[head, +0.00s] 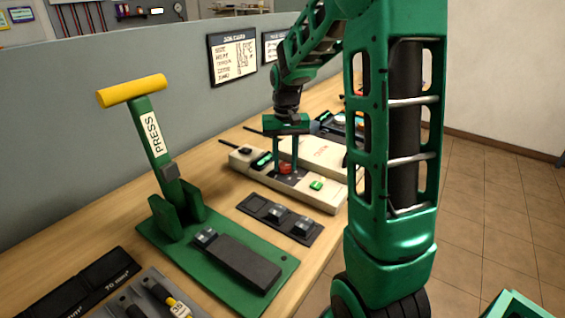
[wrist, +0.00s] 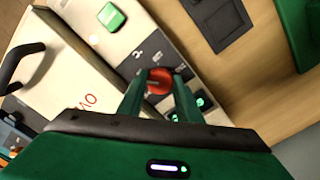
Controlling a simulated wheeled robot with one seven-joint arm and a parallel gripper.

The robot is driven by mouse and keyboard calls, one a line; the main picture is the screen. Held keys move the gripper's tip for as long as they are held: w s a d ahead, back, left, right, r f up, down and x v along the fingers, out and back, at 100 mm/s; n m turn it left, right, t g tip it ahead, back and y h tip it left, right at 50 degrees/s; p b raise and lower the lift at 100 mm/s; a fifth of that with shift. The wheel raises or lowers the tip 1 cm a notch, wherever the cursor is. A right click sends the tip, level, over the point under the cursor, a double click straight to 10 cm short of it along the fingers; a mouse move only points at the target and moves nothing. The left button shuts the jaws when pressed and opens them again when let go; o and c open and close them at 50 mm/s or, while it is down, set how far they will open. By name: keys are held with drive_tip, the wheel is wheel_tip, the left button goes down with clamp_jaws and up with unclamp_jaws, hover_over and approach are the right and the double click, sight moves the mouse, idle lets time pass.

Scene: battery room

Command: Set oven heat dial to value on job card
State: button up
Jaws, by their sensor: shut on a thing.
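The oven (head: 318,150) is a pale box with red lettering on the bench, and it also shows in the wrist view (wrist: 62,70). A red dial (head: 285,168) sits on its dark front panel; in the wrist view the dial (wrist: 160,82) lies between my fingertips. My gripper (head: 284,163) points down and is shut on the dial. The fingers hide parts of the dial, and I cannot read its setting. The job card board (head: 233,58) hangs on the grey partition; its writing is too small to read surely.
A green button (head: 317,186) is on the panel right of the dial. A black tray with small parts (head: 280,219) lies in front of the oven. A green press (head: 163,235) with a yellow handle stands at left. Another board (head: 273,45) hangs beside the job card.

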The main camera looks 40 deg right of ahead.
drive_tip(key=m, duration=0.7)
drive_tip(key=shift+w+a, duration=0.1)
drive_tip(key=shift+a, duration=0.05)
drive_tip(key=m, duration=0.4)
drive_tip(key=shift+w+m, duration=0.1)
drive_tip(key=shift+m, duration=0.3)
drive_tip(key=shift+w+a+m, duration=0.1)
drive_tip(key=shift+m, duration=1.4)
drive_tip(key=o, duration=1)
drive_tip(key=shift+o, duration=0.2)
drive_tip(key=shift+r, duration=0.1)
